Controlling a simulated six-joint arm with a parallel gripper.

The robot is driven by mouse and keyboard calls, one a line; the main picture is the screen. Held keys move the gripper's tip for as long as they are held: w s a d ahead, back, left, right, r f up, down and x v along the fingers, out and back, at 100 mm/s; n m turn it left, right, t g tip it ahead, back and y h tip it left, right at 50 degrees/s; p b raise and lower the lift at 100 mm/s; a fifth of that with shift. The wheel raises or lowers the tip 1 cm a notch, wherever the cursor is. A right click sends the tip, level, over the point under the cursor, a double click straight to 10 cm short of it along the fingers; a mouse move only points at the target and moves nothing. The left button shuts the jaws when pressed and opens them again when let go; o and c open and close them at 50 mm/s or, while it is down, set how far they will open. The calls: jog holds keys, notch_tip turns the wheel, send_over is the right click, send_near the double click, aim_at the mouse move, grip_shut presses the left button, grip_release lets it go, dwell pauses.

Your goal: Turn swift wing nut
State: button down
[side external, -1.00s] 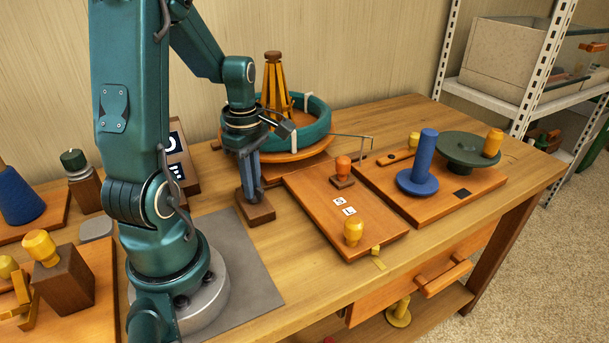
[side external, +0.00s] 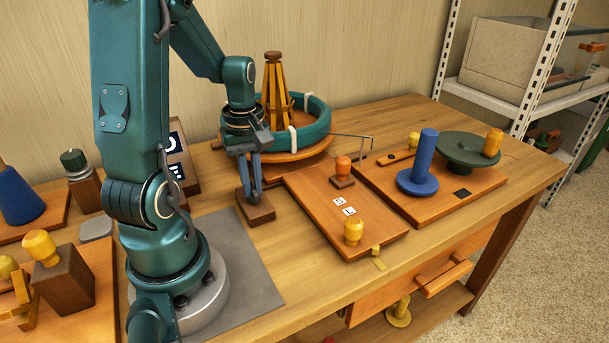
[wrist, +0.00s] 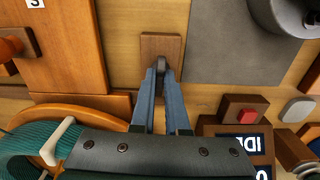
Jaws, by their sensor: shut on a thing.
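A small dark brown wooden block (side external: 258,212) stands on the bench, left of the orange board. My gripper (side external: 254,192) points straight down at its top, with its blue fingers close together. In the wrist view the fingertips (wrist: 160,76) close on a small dark grey piece, apparently the wing nut (wrist: 161,62), on the block (wrist: 160,45). The fingers hide most of the nut. The swift, with yellow slats (side external: 274,88) and a teal ring (side external: 316,126), stands behind and to the right of my gripper.
The orange board (side external: 312,200) with orange and yellow knobs lies close on the right. Beyond it is a board with a blue spool (side external: 427,160) and a dark green disc (side external: 468,147). A grey plate (side external: 235,255) lies in front. A dark panel block (wrist: 240,132) stands nearby.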

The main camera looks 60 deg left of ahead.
aim_at(254, 188)
jog(key=m, duration=0.5)
dwell(0.5)
jog(key=c, duration=0.9)
grip_release()
jog(key=shift+r, duration=2.6)
jog(key=shift+w+d+m, duration=0.1)
jog(key=shift+m, duration=0.2)
